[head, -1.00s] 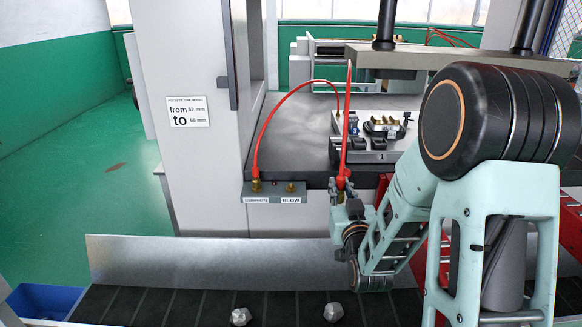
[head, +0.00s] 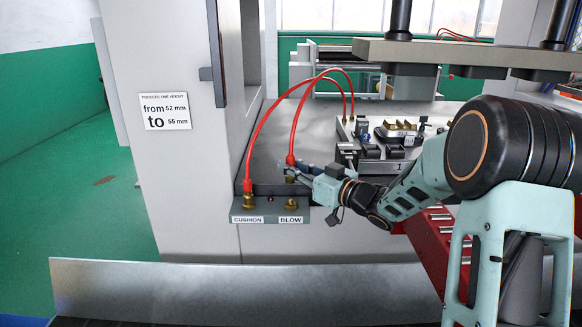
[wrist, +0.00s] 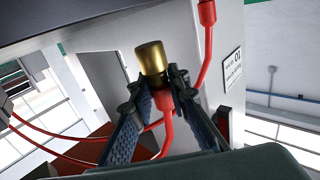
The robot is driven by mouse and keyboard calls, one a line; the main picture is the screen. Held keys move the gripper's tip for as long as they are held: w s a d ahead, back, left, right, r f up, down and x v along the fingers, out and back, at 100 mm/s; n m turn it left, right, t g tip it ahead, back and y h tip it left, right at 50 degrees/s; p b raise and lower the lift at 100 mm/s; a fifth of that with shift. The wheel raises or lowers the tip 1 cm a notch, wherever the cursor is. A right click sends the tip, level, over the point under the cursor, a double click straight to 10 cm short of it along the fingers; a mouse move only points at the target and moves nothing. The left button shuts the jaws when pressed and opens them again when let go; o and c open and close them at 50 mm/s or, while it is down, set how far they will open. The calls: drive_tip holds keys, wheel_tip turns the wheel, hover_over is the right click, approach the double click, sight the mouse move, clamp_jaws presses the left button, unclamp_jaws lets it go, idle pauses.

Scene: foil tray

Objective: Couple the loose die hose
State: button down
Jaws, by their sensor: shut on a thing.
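The loose die hose is red and arcs from the die (head: 397,150) to my gripper (head: 289,172). My gripper is shut on the red collar at its end (head: 290,160). In the wrist view the fingers (wrist: 165,95) pinch this collar (wrist: 163,100), and a brass coupling (wrist: 152,62) extends beyond it. In the head view the gripper is above the brass BLOW port (head: 291,204), with the hose end roughly upright. The coupling appears apart from the port. A second red hose (head: 262,125) sits on the brass CUSHION port (head: 249,201) to the left.
Both ports are on a grey block (head: 268,215) at the front edge of the dark press bed (head: 278,140). The press column (head: 165,60) stands left. The upper plate (head: 440,55) hangs above the die. A sheet-metal guard (head: 200,290) runs along the front.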

sight(291, 182)
drive_tip(key=shift+s+f+b, duration=0.1)
drive_tip(key=shift+f+b, duration=1.75)
drive_tip(key=shift+f, duration=0.5)
drive_tip(key=shift+f+b, duration=0.45)
drive_tip(key=shift+f, duration=0.3)
drive_tip(key=shift+f+p, duration=0.15)
drive_tip(key=shift+p, duration=0.15)
drive_tip(key=c, duration=1.8)
unclamp_jaws()
drive_tip(key=shift+o, duration=0.3)
